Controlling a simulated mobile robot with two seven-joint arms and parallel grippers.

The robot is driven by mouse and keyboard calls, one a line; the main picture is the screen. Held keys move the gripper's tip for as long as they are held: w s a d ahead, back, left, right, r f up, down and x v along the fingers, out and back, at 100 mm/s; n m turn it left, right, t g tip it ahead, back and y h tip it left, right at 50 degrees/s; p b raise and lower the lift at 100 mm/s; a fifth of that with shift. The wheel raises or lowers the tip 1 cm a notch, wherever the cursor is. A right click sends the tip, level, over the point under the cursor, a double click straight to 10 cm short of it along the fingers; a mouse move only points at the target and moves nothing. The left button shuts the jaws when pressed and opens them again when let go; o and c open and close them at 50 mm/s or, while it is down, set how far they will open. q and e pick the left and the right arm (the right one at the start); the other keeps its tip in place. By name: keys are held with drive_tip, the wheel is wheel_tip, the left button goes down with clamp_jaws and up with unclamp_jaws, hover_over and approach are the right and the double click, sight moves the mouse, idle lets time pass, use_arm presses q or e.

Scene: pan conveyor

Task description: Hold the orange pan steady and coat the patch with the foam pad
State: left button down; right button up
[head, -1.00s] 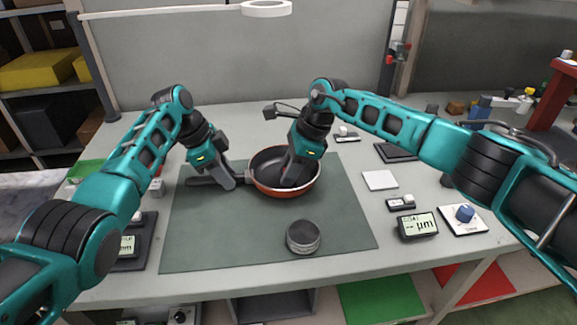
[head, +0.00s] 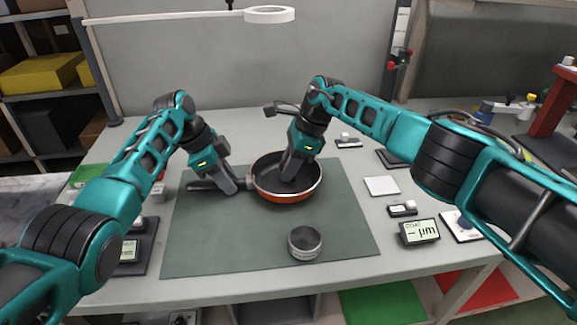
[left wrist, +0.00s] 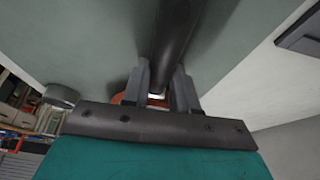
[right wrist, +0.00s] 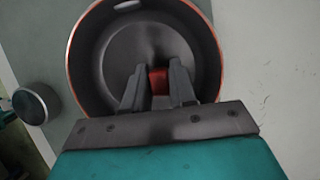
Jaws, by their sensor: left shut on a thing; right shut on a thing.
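The orange pan (head: 287,195) with a dark inside sits on the grey-green mat (head: 210,240). Its dark handle (head: 203,186) points left. My left gripper (head: 236,188) is shut on the handle; the handle also runs between the fingers in the left wrist view (left wrist: 172,50). My right gripper (head: 287,176) reaches down inside the pan. In the right wrist view a small red piece (right wrist: 158,80) sits between its fingers, apparently the foam pad. The pad's underside and any patch beneath it are hidden.
A round grey tin (head: 304,243) stands on the mat in front of the pan. To the right lie a white square plate (head: 381,186) and a gauge display reading "µm" (head: 419,232). A lamp ring (head: 269,14) hangs above. The front left of the mat is clear.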

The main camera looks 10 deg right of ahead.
drive_tip(key=shift+r, duration=2.95)
drive_tip(key=shift+r, duration=1.5)
drive_tip(key=shift+s+a+f, duration=0.15)
drive_tip(key=shift+a+f, duration=0.05)
drive_tip(key=shift+f, duration=0.95)
drive_tip(key=shift+s+a+f, duration=0.15)
drive_tip(key=shift+a+f, duration=0.1)
drive_tip(key=shift+f, duration=0.95)
drive_tip(key=shift+s+a+f, duration=0.15)
drive_tip(key=shift+a+f, duration=0.05)
drive_tip(key=shift+f, duration=0.95)
drive_tip(key=shift+f, duration=1)
